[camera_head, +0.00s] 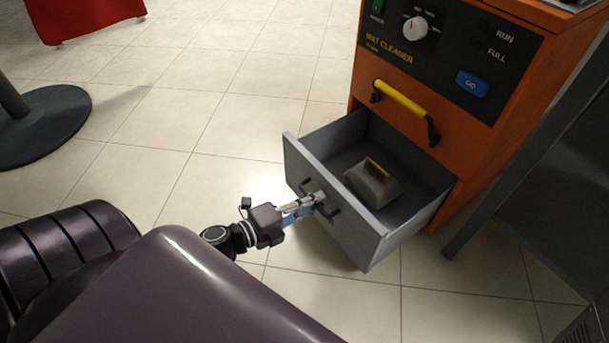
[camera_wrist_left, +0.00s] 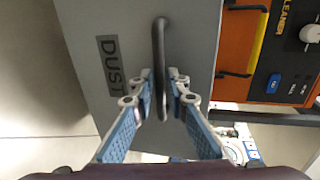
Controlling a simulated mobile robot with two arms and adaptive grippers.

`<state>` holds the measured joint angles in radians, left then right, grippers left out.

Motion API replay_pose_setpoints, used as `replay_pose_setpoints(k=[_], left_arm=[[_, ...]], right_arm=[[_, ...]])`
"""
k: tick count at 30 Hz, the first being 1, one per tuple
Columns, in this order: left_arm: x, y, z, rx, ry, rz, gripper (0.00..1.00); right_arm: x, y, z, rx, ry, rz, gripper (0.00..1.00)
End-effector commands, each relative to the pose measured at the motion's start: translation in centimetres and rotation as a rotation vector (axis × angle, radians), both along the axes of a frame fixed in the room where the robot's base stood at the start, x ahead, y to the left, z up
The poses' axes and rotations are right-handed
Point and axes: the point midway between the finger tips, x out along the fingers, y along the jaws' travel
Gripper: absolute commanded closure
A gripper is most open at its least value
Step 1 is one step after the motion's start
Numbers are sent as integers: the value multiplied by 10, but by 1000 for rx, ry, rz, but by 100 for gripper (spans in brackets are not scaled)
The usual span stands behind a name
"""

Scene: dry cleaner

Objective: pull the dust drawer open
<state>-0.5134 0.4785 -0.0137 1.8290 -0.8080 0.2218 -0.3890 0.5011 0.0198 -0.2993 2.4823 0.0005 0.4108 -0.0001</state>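The dust drawer (camera_head: 335,225) is a grey metal drawer, pulled well out of the orange mat cleaner (camera_head: 470,130). Its dark bar handle (camera_head: 332,211) is on the front panel. My left gripper (camera_head: 312,200) is at this handle. In the left wrist view, the handle (camera_wrist_left: 159,45) runs between the two fingertips (camera_wrist_left: 160,82), which look closed in on it from both sides. The "DUST" label (camera_wrist_left: 110,63) shows beside it. A grey block with a brown top (camera_head: 373,183) lies inside the drawer. My right gripper is not in view.
A yellow handle (camera_head: 402,98) sits on the cleaner above the drawer, below the control panel with its blue GO button (camera_head: 472,84). A round dark stand base (camera_head: 40,125) is at left. A dark grey table frame (camera_head: 530,170) is at right. Tiled floor before the drawer is clear.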

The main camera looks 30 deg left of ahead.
Motion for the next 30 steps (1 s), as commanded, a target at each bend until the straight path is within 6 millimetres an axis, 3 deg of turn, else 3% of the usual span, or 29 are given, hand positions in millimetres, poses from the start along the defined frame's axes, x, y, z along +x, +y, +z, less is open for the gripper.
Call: replay_pose_setpoints(k=[5, 18, 24, 30], left_arm=[[-16, 5, 2, -3, 3, 1, 85], [-87, 31, 18, 0, 4, 0, 85], [-105, 38, 23, 0, 2, 0, 85], [-110, 39, 24, 0, 0, -2, 85]], right_arm=[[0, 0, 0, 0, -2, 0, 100], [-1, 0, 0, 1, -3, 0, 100], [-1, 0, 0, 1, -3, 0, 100], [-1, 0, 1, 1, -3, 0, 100]])
